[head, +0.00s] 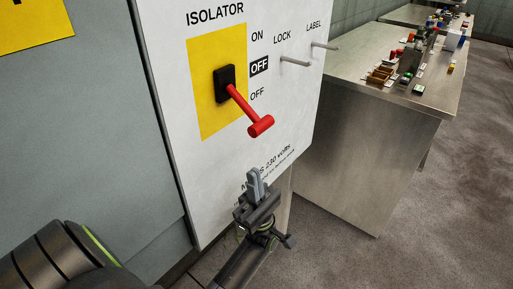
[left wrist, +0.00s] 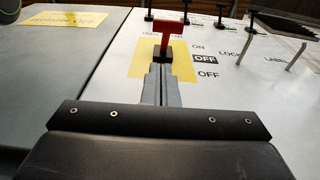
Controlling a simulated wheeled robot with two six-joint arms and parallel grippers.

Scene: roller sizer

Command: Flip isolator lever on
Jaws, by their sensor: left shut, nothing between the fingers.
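The red isolator lever (head: 249,112) comes out of a black block (head: 225,84) on a yellow plate (head: 203,56) on the white isolator panel (head: 170,90). Its T-shaped end points down and to the right, toward the lower OFF; the middle OFF label is black. In the left wrist view the red lever (left wrist: 174,42) stands beyond my fingertips. My left gripper (head: 256,178) is shut and empty, below the lever's end and apart from it in the head view. It also shows in the left wrist view (left wrist: 161,70). My right gripper is not in view.
Two metal pegs, under LOCK (head: 296,62) and LABEL (head: 325,46), stick out of the panel right of the lever. A metal bench (head: 345,140) with small coloured parts stands at the right. Grey floor (head: 435,190) is clear beside it.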

